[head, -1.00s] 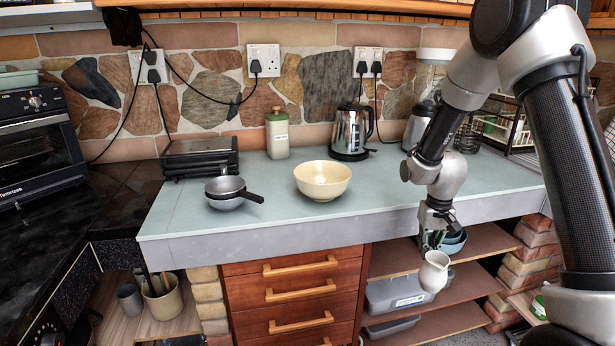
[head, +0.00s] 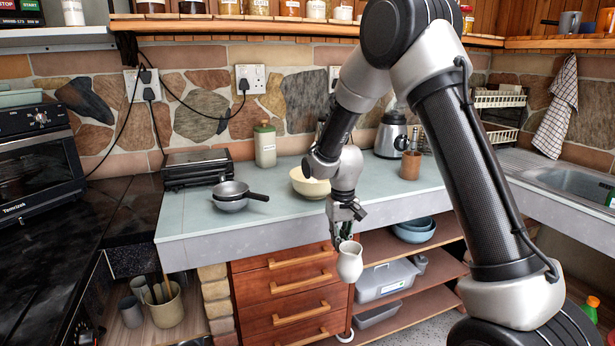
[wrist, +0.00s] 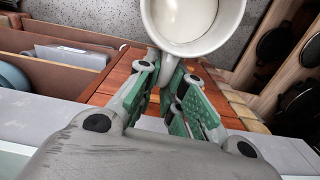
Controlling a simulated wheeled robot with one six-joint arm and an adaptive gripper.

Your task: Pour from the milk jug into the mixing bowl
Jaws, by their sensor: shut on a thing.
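The white milk jug (head: 349,262) hangs in front of the counter, below its top edge, by the wooden drawers. It is roughly upright, and the wrist view shows milk inside the jug (wrist: 192,22). My gripper (head: 343,238) is shut on the jug at its near side; the green finger pads show in the wrist view (wrist: 178,100). The cream mixing bowl (head: 304,184) stands on the counter behind my arm, which hides its right part. The bowl is apart from the jug, higher and farther back, and its inside is mostly hidden.
Stacked pans (head: 232,197) stand left of the bowl. A green-lidded canister (head: 265,146) and a black grill (head: 197,167) stand behind. A blender (head: 390,135) and a brown pot (head: 410,165) are to the right. The counter's front edge (head: 250,235) lies between jug and bowl.

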